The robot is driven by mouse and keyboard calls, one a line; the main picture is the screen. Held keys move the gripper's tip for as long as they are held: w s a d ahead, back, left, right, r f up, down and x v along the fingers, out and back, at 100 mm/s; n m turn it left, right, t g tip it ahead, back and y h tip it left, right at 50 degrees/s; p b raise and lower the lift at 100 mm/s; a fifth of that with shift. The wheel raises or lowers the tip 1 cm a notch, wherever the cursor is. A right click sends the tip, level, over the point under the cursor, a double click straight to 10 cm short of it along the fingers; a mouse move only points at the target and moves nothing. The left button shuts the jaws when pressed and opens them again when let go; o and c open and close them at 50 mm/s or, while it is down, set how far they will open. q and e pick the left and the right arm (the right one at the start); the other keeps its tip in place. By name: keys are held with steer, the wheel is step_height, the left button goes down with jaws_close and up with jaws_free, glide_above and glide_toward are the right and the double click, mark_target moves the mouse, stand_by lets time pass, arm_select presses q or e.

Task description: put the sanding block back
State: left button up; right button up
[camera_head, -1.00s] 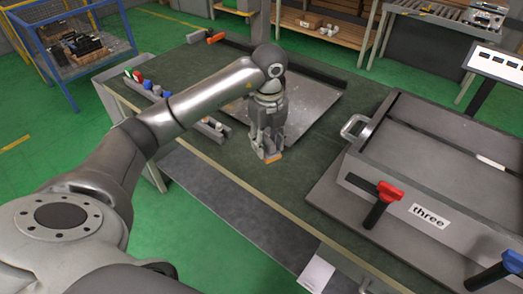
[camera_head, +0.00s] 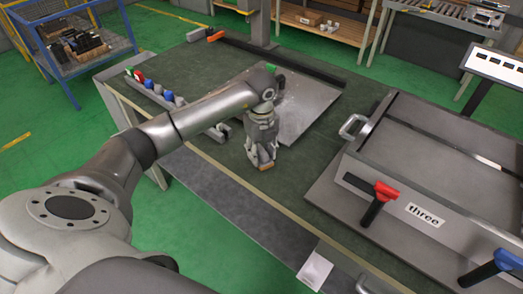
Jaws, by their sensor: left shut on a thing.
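My left gripper (camera_head: 262,162) points down over the green-topped workbench (camera_head: 330,160), just in front of the metal plate. It is shut on a small block with an orange-brown lower edge, which looks like the sanding block (camera_head: 265,168). The fingers hide most of the block. I cannot tell whether the block touches the bench top. My right gripper is out of view.
A metal plate (camera_head: 308,108) lies behind the gripper. A rack of coloured-handled items (camera_head: 152,88) runs along the bench's left edge, partly behind my arm. A paper sheet (camera_head: 315,270) lies in front.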

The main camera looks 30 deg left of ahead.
mark_target(261, 150)
arm_select(q)
steer(key=o, duration=1)
steer(key=shift+c, duration=0.2)
steer(key=shift+r, duration=0.3)
step_height(261, 150, up, 12)
steer(key=b, duration=0.2)
steer(key=shift+f, duration=0.2)
